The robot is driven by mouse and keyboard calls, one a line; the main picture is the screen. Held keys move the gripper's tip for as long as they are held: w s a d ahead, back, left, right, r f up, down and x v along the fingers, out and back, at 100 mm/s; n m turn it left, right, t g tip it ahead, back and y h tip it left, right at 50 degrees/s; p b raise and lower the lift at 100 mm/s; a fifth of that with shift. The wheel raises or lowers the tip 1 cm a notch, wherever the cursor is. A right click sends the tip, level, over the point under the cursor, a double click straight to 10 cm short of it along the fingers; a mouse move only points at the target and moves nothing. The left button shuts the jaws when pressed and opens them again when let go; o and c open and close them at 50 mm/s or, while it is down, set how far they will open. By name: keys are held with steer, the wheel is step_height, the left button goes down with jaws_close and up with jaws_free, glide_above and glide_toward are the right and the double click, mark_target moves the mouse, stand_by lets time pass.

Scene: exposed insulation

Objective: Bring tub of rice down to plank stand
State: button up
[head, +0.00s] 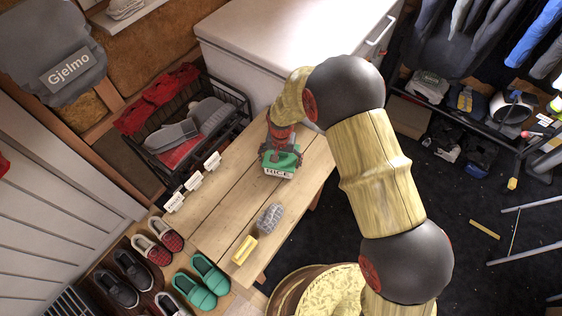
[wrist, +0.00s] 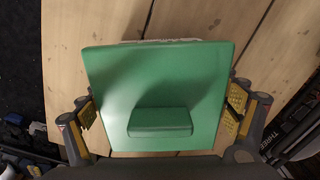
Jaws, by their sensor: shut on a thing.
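The tub of rice (head: 279,168) has a green lid and a pale side lettered RICE. In the wrist view its green lid (wrist: 160,85) with a raised handle fills the middle. My gripper (head: 281,150) is over the tub from above, its fingers (wrist: 163,112) shut on two opposite sides of it. The plank stand (head: 222,205) is a light wooden bench of long boards. The tub is over the far part of the bench, and its planks show behind the lid in the wrist view. I cannot tell whether the tub touches the boards.
A grey patterned object (head: 269,217) and a yellow block (head: 244,250) are on the bench's near end. A black wire basket (head: 190,125) with clothes borders the left side, and a white chest (head: 290,35) stands behind. Shoes (head: 160,245) lie at front left.

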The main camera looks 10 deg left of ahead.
steer(key=shift+f, duration=0.15)
steer(key=o, duration=1.6)
step_height(320, 180, up, 12)
steer(key=p, duration=0.4)
steer(key=shift+r, duration=0.2)
